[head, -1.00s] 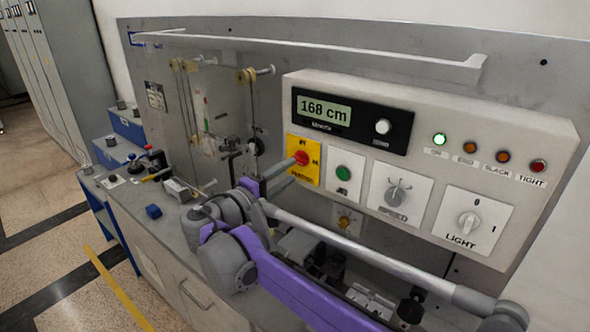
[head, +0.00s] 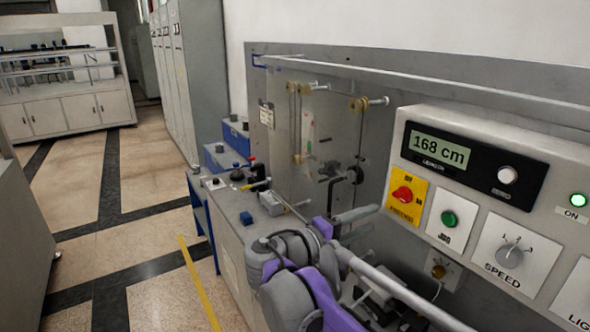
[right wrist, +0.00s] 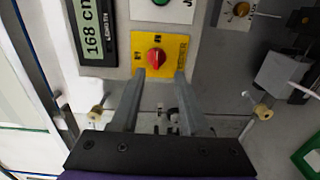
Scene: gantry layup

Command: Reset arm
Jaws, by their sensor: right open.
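My right gripper (head: 375,218) is in front of the machine's control panel, its purple and grey arm coming up from the bottom. Its two grey fingers are apart and empty. A red rotary switch on a yellow plate (head: 402,194) is just beyond the fingertips. In the right wrist view the open fingers (right wrist: 159,76) point at the yellow plate, with the red knob (right wrist: 155,57) beyond and between their tips. The fingers seem clear of the knob, but the exact gap is hard to tell. My left gripper is not in view.
The panel (head: 400,140) carries a display reading 168 cm (head: 438,149), a green button (head: 449,218), a speed dial (head: 509,256) and a lit green lamp (head: 579,200). Pulleys and thin rods are left of it. The floor at left (head: 80,210) is open.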

